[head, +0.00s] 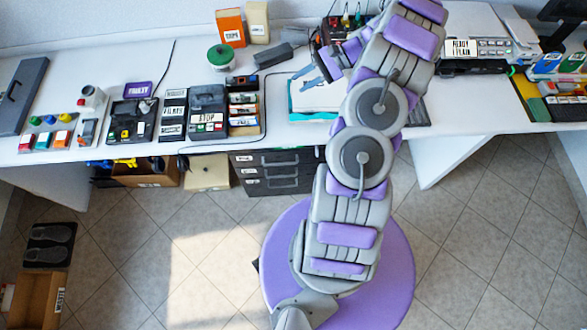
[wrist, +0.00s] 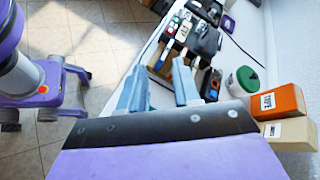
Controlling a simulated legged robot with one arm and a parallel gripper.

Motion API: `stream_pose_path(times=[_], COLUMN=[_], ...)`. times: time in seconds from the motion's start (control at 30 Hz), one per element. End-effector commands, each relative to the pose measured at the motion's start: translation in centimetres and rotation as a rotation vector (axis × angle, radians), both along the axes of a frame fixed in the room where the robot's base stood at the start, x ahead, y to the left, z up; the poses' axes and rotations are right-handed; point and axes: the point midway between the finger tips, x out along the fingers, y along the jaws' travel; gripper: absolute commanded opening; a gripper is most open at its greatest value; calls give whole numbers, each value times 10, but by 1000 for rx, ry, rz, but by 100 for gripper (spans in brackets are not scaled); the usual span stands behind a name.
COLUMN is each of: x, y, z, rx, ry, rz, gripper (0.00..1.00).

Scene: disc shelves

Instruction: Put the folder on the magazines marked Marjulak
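A flat white item with a teal edge (head: 312,114) lies on the bench below my arm and may be the folder. My arm hides part of it. My gripper (head: 305,76) is just above or beside its left part in the head view. In the wrist view my gripper (wrist: 158,66) has its two blue-grey fingers apart, with nothing visibly held between them. I cannot read the name Marjulak on any label, so I cannot tell which stack is the marked magazines. A dark stack labelled in white (head: 475,66) lies right of my arm.
Left of my gripper are a green-lidded tub (head: 221,57), an orange box (head: 230,27), a beige box (head: 257,22) and labelled dark devices (head: 207,98). Drawers (head: 275,171) stand under the bench. Yellow-edged items (head: 525,95) lie at the far right. The tiled floor in front is mostly clear.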

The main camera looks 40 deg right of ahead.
Motion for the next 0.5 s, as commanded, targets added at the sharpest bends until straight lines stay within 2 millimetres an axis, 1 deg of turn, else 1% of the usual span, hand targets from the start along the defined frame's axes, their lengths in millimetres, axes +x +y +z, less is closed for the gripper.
stream_pose_path(times=[0.03,0.1,0.17,0.23,0.3,0.37,0.4,0.5], x=[4,3,2,-3,-10,-18,-25,-41], y=[19,44,63,87,111,130,143,172], z=[17,35,50,66,81,94,101,118], rx=[-26,-56,-88,-125,-161,-196,-219,-283], ry=[-10,-14,-22,-28,-33,-41,-44,-58], rz=[55,125,185,255,325,384,423,518], gripper=[32,32,32,32,32,32,32,32])
